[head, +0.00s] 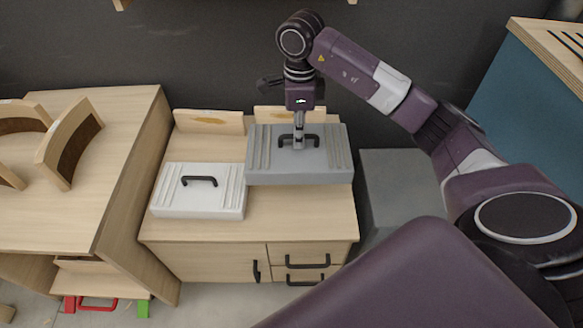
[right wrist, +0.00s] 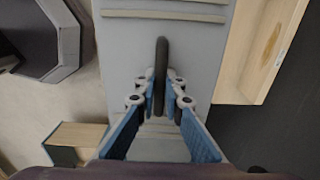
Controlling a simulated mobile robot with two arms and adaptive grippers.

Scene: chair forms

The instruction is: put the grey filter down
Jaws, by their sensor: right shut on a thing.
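The grey filter (head: 268,166) is a flat grey box with raised ribs and a black handle (head: 315,141), over the back right of the wooden cabinet top (head: 290,215). It looks level. I cannot tell whether it rests on the top or hangs just above it. My right gripper (head: 298,143) points down and is shut on the handle. In the right wrist view, the blue-padded fingers (right wrist: 160,92) close on both sides of the black handle (right wrist: 160,60), with the grey filter (right wrist: 122,55) below. My left gripper is not in view.
A white filter (head: 170,205) with a black handle lies on the cabinet to the left of the grey one. Low wooden boards (head: 208,120) stand along the cabinet's back. A wooden table (head: 95,190) with curved wooden pieces stands at left. The cabinet's front right is clear.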

